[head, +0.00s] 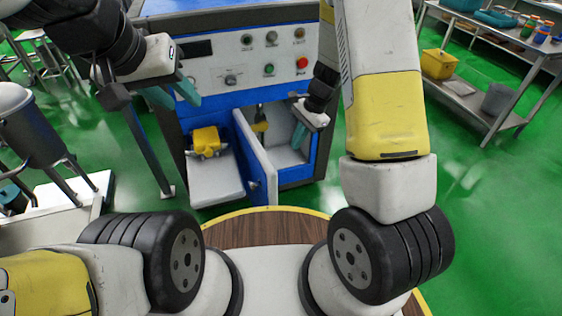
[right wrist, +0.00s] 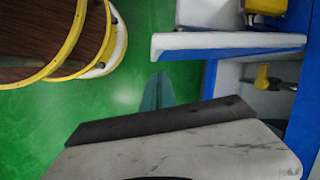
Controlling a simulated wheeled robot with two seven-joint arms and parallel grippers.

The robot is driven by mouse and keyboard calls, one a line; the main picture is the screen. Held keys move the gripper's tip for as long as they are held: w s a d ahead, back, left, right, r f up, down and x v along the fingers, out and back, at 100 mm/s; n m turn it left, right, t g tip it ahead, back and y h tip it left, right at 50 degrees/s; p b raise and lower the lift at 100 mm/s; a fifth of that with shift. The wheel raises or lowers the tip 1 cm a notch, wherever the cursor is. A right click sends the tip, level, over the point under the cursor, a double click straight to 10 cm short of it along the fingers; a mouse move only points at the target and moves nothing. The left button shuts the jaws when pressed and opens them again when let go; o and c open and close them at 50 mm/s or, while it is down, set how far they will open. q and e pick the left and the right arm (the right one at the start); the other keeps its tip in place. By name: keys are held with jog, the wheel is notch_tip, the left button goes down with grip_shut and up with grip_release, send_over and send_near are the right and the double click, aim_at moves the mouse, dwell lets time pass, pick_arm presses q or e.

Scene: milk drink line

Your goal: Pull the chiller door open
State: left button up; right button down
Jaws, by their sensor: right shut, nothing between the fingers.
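The chiller door (head: 263,176) stands ajar at the front of the blue machine, swung out towards me, with the pale interior (head: 287,158) showing to its right. In the right wrist view the door (right wrist: 228,41) is a white panel with a blue edge. My right gripper (head: 298,132) is in front of the opening, to the right of the door. Its teal fingers (right wrist: 158,91) are together, empty, and look apart from the door over green floor. My left gripper (head: 172,94) is open and empty, at the upper left before the machine. I cannot make out the door's handle.
A yellow tap-like part (head: 260,124) shows inside the opening. A yellow object (head: 206,140) sits above a white ledge (head: 213,187) left of the door. The control panel (head: 258,58) is above. A metal rack (head: 478,98) stands at right; green floor lies between.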

notch_tip(320, 180, down, 10)
jog(key=d+m+h, duration=0.1)
jog(key=d+m, duration=0.1)
jog(key=s+a+f, duration=0.2)
jog(key=a+f, duration=0.4)
jog(key=f, duration=0.3)
jog(key=shift+f+g, duration=0.25)
jog(key=shift+g, duration=0.15)
jog(key=shift+a, duration=0.1)
jog(key=s+a+m, duration=0.2)
jog(key=a, duration=0.4)
jog(key=shift+s+a, duration=0.25)
jog(key=shift+a, duration=0.15)
